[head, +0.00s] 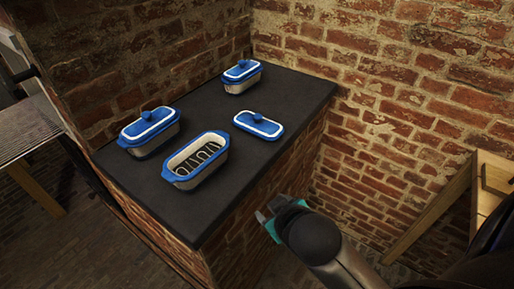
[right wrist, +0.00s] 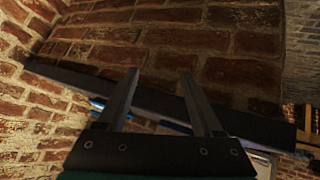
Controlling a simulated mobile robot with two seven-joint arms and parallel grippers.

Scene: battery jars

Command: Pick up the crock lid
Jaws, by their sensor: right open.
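A blue crock lid (head: 258,125) with a white band and a small knob lies flat on the dark countertop (head: 285,90). An open crock (head: 181,183) with a blue rim stands left of it, with several dark looped shapes inside. My right gripper (head: 262,217) is open and empty, beside the brick front of the counter and apart from the lid. Its two spread fingers show in the right wrist view (right wrist: 160,95), with blue slivers partly hidden behind them. My left gripper is not in view.
Two crocks with blue lids on stand at the back (head: 241,84) and the left (head: 148,137) of the countertop. Brick walls (head: 400,90) rise behind and right. A wooden frame (head: 435,210) stands at the right. The countertop right of the lid is clear.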

